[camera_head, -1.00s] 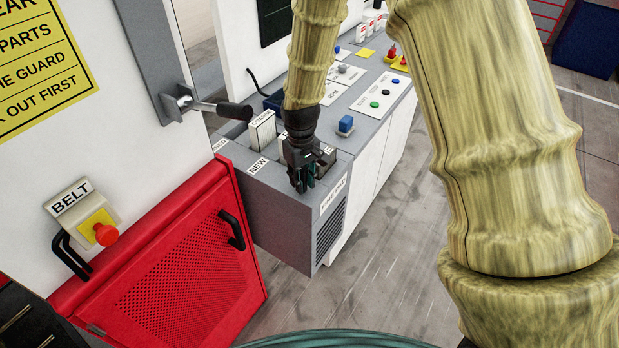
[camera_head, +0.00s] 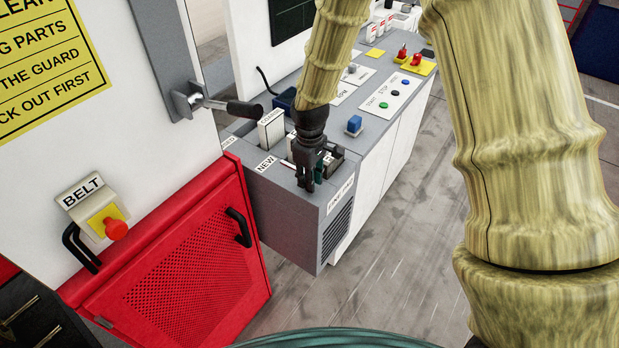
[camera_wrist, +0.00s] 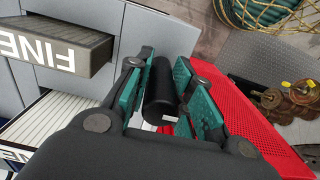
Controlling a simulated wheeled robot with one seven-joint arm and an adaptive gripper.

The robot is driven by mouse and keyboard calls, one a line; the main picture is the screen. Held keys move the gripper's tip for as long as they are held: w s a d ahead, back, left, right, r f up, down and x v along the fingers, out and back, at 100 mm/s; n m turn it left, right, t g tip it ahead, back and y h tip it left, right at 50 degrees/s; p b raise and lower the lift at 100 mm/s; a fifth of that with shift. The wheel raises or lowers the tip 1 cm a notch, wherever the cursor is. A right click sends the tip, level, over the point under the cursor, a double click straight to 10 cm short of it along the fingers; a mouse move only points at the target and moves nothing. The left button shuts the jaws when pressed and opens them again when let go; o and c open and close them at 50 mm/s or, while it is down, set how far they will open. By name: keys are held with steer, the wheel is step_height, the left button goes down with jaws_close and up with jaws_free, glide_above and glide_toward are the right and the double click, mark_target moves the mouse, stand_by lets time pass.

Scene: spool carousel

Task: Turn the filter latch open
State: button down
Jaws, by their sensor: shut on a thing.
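In the head view my gripper (camera_head: 312,180) points down at the near end of a grey cabinet (camera_head: 282,212). In the wrist view its teal pads (camera_wrist: 158,98) are closed on both sides of a black cylinder (camera_wrist: 160,88). The cylinder's far end and what it is fixed to are hidden, so I cannot tell whether it is the filter latch. A metal lever with a black grip (camera_head: 243,108) sticks out from a grey post on the left, apart from my gripper in the head view. A box marked FINE (camera_wrist: 62,48) lies left of my gripper in the wrist view.
A white box (camera_head: 271,130) stands in a cabinet slot behind the NEW label (camera_head: 265,165). A red mesh guard (camera_head: 180,265) stands left of the cabinet; the wrist view shows red mesh (camera_wrist: 255,115) close to the right. Buttons line the cabinet top. Floor at right is open.

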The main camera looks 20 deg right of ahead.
steer(key=c, duration=1.2)
jaws_free()
step_height(320, 180, up, 12)
